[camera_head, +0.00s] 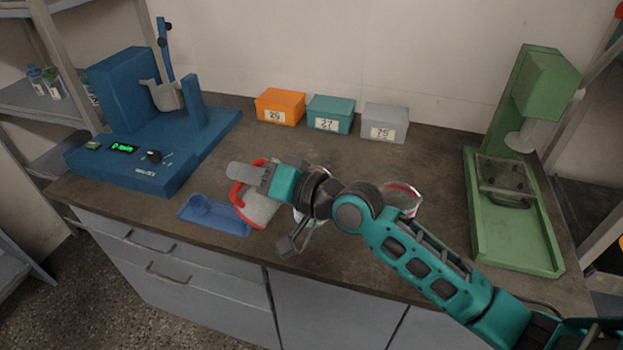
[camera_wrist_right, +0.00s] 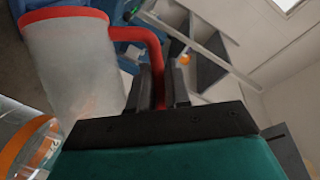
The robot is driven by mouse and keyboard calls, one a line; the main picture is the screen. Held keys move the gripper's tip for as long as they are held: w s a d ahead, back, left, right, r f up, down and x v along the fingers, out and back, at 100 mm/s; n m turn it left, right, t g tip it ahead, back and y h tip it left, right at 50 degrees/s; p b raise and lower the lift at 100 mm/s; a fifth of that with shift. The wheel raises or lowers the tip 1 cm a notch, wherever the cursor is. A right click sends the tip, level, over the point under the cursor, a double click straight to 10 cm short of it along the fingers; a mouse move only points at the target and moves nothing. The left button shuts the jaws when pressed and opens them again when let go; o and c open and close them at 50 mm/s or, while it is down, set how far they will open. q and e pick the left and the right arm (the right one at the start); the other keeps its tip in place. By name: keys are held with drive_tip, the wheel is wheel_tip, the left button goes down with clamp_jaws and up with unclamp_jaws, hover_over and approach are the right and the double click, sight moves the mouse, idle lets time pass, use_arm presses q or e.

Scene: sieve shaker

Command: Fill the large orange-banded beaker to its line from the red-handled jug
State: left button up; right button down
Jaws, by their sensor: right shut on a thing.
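The red-handled jug (camera_head: 258,210) has a pale body and a red rim. A clear beaker with an orange band (camera_wrist_right: 35,145) is cut off at lower left there, beside the jug. In the head view my wrist covers most of a clear vessel (camera_head: 312,240). Its band and fill level cannot be made out. My left gripper is not in view.
A clear vessel with a red band (camera_head: 411,196) stands behind my forearm. A blue tray (camera_head: 212,217) lies left of the jug. A blue machine (camera_head: 125,172) is at left, a green stand (camera_head: 515,245) at right. Orange (camera_head: 280,107), teal (camera_head: 329,114) and grey (camera_head: 385,122) boxes line the wall.

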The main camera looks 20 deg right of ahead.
drive_tip(key=shift+d+b, duration=0.15)
drive_tip(key=shift+b, duration=0.25)
drive_tip(key=shift+w+d+r+m+y+b, duration=0.2)
drive_tip(key=shift+d+r+m+y+b, duration=0.2)
drive_tip(key=shift+r+m+b, duration=0.35)
idle(1.3)
